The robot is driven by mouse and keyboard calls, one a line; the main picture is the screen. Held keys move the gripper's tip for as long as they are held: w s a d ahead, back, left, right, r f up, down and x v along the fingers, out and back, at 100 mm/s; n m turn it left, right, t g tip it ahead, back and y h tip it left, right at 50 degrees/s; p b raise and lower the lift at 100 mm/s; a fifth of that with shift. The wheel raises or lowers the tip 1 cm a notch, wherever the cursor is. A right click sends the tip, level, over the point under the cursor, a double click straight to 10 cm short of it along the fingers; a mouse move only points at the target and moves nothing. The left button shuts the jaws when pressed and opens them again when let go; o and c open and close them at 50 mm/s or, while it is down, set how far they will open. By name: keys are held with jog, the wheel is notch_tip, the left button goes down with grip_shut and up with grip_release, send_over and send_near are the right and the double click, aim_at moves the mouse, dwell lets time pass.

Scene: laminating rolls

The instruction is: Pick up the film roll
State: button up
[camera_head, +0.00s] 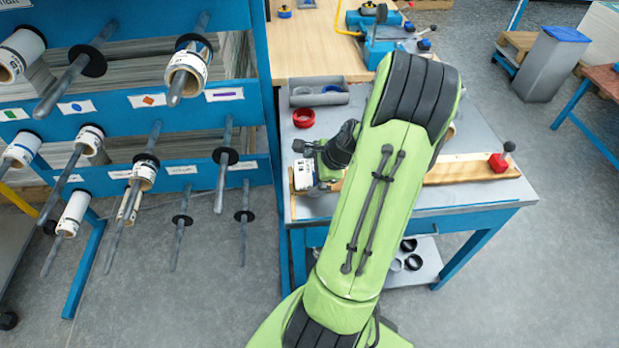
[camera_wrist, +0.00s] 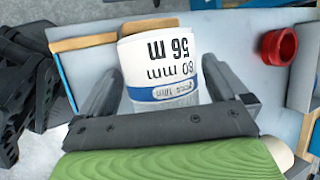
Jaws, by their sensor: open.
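The film roll (camera_wrist: 160,50) is white with a blue band and printed "80 mm" and "56 m", and sits between my fingers in the wrist view. In the head view a white roll (camera_head: 303,174) stands at the left edge of the blue-framed table (camera_head: 420,198). My gripper (camera_wrist: 168,88) is open, with one finger on each side of the roll. I cannot tell whether either finger touches it. In the head view my arm covers much of the table's middle, and my gripper (camera_head: 328,163) shows only in part.
A red ring (camera_head: 303,118) and a grey tray (camera_head: 319,96) lie behind the roll. A blue rack (camera_head: 190,108) with rolls on spindles stands close on the left.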

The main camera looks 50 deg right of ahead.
jog(key=c, duration=0.9)
notch_tip(320, 180, up, 10)
jog(key=p, duration=0.4)
jog(key=shift+r, duration=0.1)
jog(key=shift+c, duration=0.2)
